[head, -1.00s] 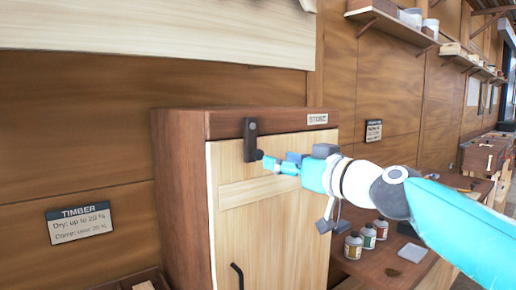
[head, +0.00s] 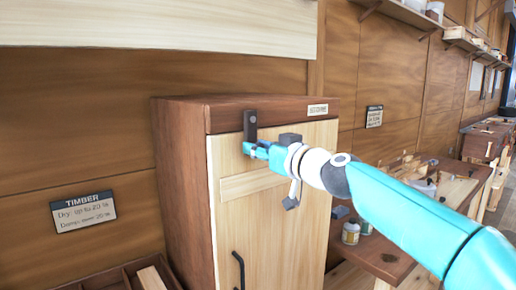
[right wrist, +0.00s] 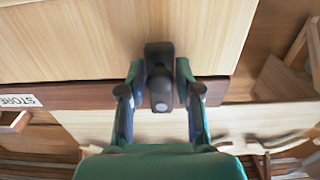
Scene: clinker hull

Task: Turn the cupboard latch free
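The dark cupboard latch (head: 250,124) is upright at the top left of the pale cupboard door (head: 265,220), crossing onto the brown frame. My right gripper (head: 251,149) is at the latch's lower end in the head view. In the right wrist view its fingers (right wrist: 160,80) stand on either side of the dark latch (right wrist: 160,92), with what look like narrow gaps. The fingers appear open around it; contact is hard to judge. My left gripper is in neither current view.
A dark door handle (head: 238,270) is lower on the door. A workbench (head: 385,255) with small jars (head: 350,232) stands right of the cupboard. A timber sign (head: 83,212) is on the left wall. An open wooden box (head: 125,280) lies at lower left.

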